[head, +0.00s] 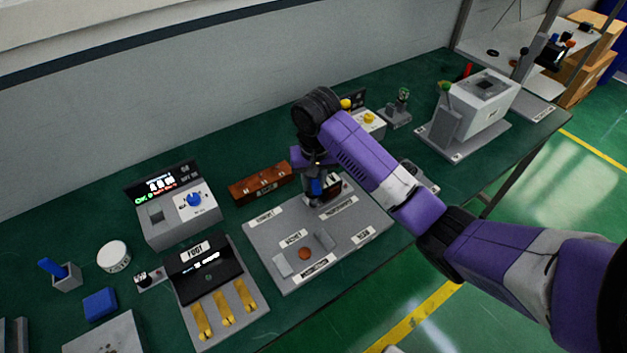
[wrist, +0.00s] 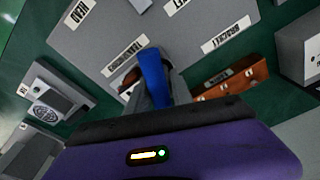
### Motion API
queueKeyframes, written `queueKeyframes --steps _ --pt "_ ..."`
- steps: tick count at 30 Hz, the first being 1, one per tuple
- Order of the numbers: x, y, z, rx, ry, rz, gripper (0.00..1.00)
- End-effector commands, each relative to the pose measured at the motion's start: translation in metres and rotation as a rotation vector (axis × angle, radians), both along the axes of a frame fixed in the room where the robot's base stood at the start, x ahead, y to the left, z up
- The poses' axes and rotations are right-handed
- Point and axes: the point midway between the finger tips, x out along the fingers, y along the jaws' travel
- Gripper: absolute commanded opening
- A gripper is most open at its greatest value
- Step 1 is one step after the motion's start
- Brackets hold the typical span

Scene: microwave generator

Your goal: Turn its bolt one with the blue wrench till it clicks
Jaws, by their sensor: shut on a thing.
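The blue wrench (wrist: 152,76) is in my gripper (wrist: 152,95), which is shut on it, in the wrist view. In the head view my gripper (head: 316,180) points down over the back part of the grey labelled plate (head: 262,236), with the blue of the wrench (head: 316,187) showing between the fingers. A dark part with a reddish-brown patch (wrist: 130,78) sits beside the wrench in the wrist view. The wrench's working end and any bolt under it are hidden, so I cannot tell whether they touch.
A brown block (head: 260,184) stands left of the gripper. A grey box with a blue knob (head: 194,199) and a panel with yellow levers (head: 226,309) are further left. A grey machine (head: 478,98) stands right.

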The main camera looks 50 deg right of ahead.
Motion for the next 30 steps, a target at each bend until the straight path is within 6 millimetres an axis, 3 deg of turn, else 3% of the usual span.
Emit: queueKeyframes --steps 7,13,22,30 --pt "0.0006 0.0028 -0.0010 0.003 0.001 -0.278 0.00" --pt "0.0000 0.0004 -0.0007 0.001 0.000 -0.376 0.00" --pt "-0.0004 0.0001 -0.0010 0.001 0.002 -0.338 0.00" --pt "-0.0006 0.0001 -0.0008 0.001 0.002 -0.055 0.00"
